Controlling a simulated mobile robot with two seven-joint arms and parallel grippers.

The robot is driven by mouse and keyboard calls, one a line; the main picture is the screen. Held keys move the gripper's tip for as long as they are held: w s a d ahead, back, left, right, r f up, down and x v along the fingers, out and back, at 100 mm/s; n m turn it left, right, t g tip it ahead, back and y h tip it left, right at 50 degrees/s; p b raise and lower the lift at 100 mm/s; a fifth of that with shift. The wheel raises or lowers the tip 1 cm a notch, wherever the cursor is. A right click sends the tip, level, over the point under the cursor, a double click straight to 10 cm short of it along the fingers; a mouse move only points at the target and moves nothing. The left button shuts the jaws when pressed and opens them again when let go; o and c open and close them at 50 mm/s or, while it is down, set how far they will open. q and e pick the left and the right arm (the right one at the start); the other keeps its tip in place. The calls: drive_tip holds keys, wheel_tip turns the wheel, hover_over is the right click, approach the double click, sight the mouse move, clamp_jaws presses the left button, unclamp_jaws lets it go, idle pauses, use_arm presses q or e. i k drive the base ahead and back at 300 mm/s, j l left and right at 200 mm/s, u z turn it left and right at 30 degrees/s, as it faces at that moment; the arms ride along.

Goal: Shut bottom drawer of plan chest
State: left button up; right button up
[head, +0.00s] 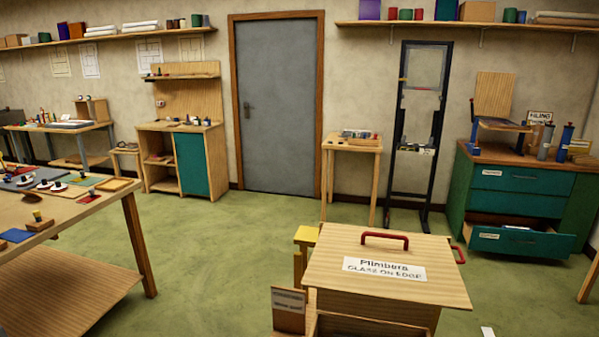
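The plan chest appears to be the green chest with a brown wooden top (487,153) against the wall at the right. Its bottom drawer (545,244) is pulled out toward the room, with a pale label on its front and a dark gap showing above it. The two drawers above, the top one (535,182) and the middle one (530,205), look shut. Neither of my grippers is in view.
A wooden crate with a red handle (320,285) and a "glass on edge" label stands in the near foreground, between me and the chest. A black frame stand (447,62) is left of the chest. Green floor (205,260) is clear at the middle left. A workbench (95,205) is at the left.

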sight(483, 232)
drive_tip(key=z, duration=1.4)
drive_tip(key=i+l+z, duration=1.05)
drive_tip(key=i+l, duration=0.15)
drive_tip(key=i, duration=0.25)
drive_tip(key=i+l+u, duration=0.1)
drive_tip(key=i, duration=0.35)
drive_tip(key=i+l, duration=0.25)
drive_tip(key=i, duration=0.15)
drive_tip(key=i+j+u, duration=0.15)
drive_tip(key=i+u, duration=1.35)
drive_tip(key=i, duration=0.45)
drive_tip(key=i+u, duration=0.3)
drive_tip(key=i, duration=0.45)
drive_tip(key=i+z, duration=0.1)
drive_tip(key=i, duration=0.7)
drive_tip(key=i+j+z, duration=0.15)
drive_tip(key=i, duration=0.6)
